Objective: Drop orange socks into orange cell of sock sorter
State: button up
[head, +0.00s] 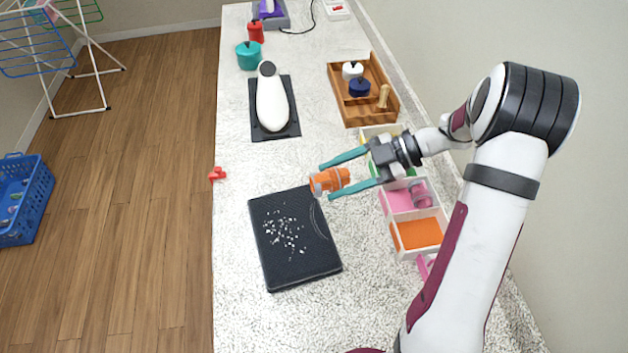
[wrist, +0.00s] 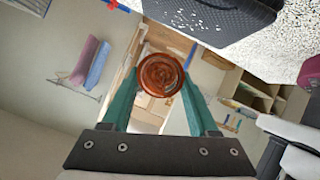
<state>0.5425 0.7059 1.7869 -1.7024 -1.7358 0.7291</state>
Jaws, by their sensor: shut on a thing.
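My gripper (head: 328,180) is shut on a rolled pair of orange socks (head: 338,179), held at the fingertips. In the wrist view, the round end of the orange socks (wrist: 161,75) shows between the two teal fingers. The sock sorter (head: 404,254) is a white box with coloured cells, to the right of the held socks. Its orange cell (head: 420,234) is at the near end and looks empty. The pink cell (head: 396,201) beyond it has a pinkish sock roll (head: 420,194) in it. The green and yellow cells are partly hidden by my gripper.
A black slab with white bits (head: 300,262) lies left of the sorter. A wooden tray (head: 388,114) with small jars stands beyond it. A white bottle-shaped object (head: 270,100) rests on a dark mat. A small red item (head: 217,174) sits at the left counter edge.

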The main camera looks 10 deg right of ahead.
jog(key=shift+d+r, duration=0.1)
jog(key=shift+d, duration=0.05)
jog(key=s+d+r+m+t+h, duration=0.1)
jog(key=s+d+m+t+h, duration=0.1)
jog(key=d+m+t+h, duration=0.8)
jog(key=s+d+f+m+t+h, duration=0.25)
jog(key=s+d+m, duration=0.35)
jog(key=d+m, duration=0.3)
jog(key=shift+n+g+h, duration=0.25)
jog(key=shift+n+g, duration=0.1)
jog(key=shift+n, duration=0.15)
jog(key=f, duration=0.2)
jog(key=d+f, duration=0.1)
jog(key=f, duration=0.2)
jog(key=shift+s+d+f, duration=0.2)
jog(key=shift+f, duration=0.05)
jog(key=o, duration=1.4)
